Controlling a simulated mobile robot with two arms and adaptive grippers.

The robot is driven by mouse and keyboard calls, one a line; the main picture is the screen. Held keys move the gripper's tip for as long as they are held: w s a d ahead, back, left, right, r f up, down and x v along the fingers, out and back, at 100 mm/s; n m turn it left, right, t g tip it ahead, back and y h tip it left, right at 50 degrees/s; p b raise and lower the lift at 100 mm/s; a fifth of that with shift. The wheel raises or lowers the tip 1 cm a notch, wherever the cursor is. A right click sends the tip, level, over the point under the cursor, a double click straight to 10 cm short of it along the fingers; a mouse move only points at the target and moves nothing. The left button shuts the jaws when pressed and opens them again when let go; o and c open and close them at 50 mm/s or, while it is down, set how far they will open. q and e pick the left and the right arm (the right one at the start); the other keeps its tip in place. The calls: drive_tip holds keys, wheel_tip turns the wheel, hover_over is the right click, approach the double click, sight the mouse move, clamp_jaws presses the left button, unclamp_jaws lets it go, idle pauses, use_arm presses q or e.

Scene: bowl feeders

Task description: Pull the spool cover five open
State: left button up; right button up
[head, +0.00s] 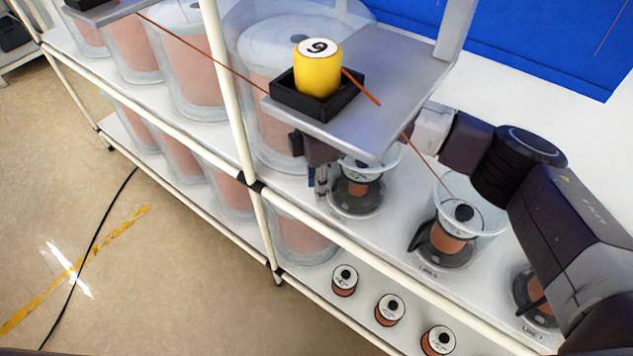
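A spool with a clear cover (383,160) stands on the upper shelf deck, partly hidden under a raised grey plate. No label shows on it. Its neighbour to the right has a clear cover (488,216) and a label that seems to read LINE 6, so this one is probably cover five. My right gripper (320,184) is at the left side of the probable cover five, close to it. Contact cannot be told. The plate hides part of the gripper, and its finger opening is unclear. My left gripper is not in view.
The grey plate (402,80) carries a black tray (286,98) with a yellow spool (317,72) above my gripper. A white post (232,95) and large clear drums stand left. Small copper spools (390,309) sit on the lower shelf. Orange wires cross above.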

drive_tip(key=shift+c, duration=0.4)
clamp_jaws()
drive_tip(key=shift+w, duration=0.1)
